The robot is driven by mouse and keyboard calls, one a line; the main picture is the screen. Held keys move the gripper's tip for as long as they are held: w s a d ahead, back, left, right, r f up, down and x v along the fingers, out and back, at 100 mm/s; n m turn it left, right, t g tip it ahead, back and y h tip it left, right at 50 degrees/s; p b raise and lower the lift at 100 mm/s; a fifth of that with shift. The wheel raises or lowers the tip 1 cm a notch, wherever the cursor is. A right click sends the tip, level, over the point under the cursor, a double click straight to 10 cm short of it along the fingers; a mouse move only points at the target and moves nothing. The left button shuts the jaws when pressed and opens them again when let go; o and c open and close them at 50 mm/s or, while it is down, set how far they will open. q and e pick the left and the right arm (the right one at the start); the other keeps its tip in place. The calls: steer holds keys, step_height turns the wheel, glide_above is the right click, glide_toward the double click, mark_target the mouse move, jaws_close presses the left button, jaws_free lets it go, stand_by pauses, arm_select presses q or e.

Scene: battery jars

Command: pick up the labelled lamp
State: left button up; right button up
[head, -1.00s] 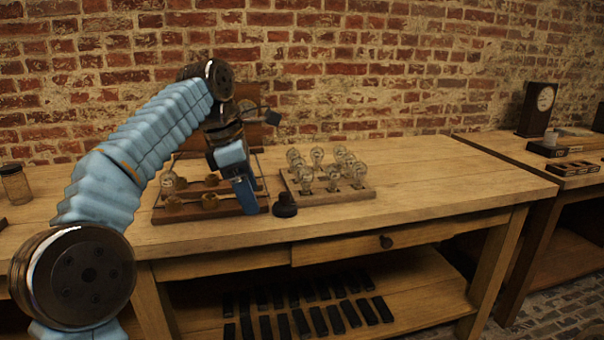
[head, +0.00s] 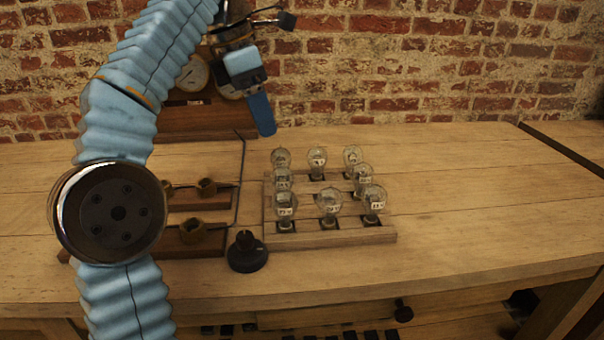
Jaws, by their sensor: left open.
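Several clear glass lamps stand upright in a wooden rack (head: 338,238) on the bench. A front-row lamp (head: 374,200) at the right carries a small pale label, and other lamps, such as the front-left lamp (head: 285,204) and the front-middle lamp (head: 330,203), show pale labels too. The writing is too small to read, so I cannot tell which one is meant. My left gripper (head: 262,115) is raised above and behind the rack's left end, apart from the lamps, with nothing seen in it. My right gripper is not in view.
A black knob (head: 247,252) stands on the bench left of the rack. A wooden board with brass sockets (head: 207,187) lies further left, partly behind my arm. A gauge panel (head: 192,120) stands against the brick wall. The bench (head: 480,200) is clear right of the rack.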

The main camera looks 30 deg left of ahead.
mark_target(285, 172)
arm_select(q)
steer(key=x, duration=0.8)
steer(key=shift+w+f, duration=0.15)
steer(key=shift+w, duration=0.25)
steer(key=x, duration=0.5)
steer(key=shift+s+f, duration=0.1)
steer(key=shift+f, duration=0.1)
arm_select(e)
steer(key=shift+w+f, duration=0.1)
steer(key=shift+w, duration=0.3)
arm_select(q)
steer(key=shift+c, duration=0.2)
steer(key=c, duration=1.2)
steer(key=shift+o, duration=0.2)
steer(key=shift+r, duration=0.1)
